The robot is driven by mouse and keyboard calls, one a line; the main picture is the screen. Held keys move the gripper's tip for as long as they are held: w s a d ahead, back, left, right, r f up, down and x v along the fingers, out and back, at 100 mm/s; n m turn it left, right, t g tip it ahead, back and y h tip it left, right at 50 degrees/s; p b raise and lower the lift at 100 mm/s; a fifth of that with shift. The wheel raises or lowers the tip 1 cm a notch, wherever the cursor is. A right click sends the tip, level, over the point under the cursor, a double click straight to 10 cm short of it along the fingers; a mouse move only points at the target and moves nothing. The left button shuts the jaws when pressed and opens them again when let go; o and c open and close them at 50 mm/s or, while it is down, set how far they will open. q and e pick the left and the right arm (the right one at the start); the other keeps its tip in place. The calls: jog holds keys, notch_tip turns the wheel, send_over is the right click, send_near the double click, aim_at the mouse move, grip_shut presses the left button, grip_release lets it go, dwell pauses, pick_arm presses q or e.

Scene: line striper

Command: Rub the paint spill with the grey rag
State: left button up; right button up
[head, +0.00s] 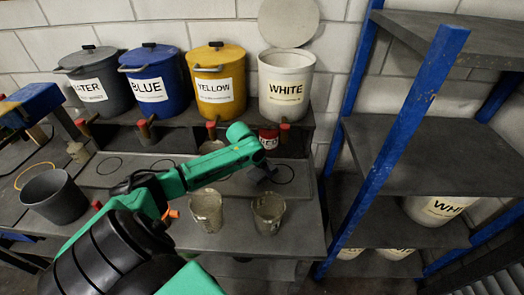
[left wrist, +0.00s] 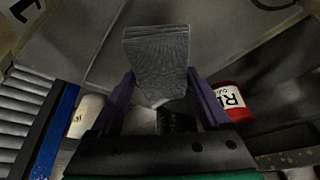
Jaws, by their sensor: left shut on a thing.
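My left gripper (head: 267,172) is over the right part of the grey bench, below the white bucket. In the left wrist view its two purple fingers (left wrist: 160,88) are shut on the grey rag (left wrist: 158,58), a folded, ribbed cloth that sticks out past the fingertips. The rag is too small and dark to make out in the head view. I cannot make out a paint spill with certainty in either view, and whether the rag touches a surface is unclear. My right gripper is not in view.
Grey, blue (head: 152,82), yellow (head: 217,82) and white (head: 286,88) buckets stand on the raised shelf. A red tin (head: 268,139) is behind the gripper. Two clear cups (head: 206,210) (head: 268,213) stand at the bench front. A blue-posted rack (head: 405,115) is close on the right.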

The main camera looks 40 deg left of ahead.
pick_arm(q)
jog(key=shift+r, duration=1.55)
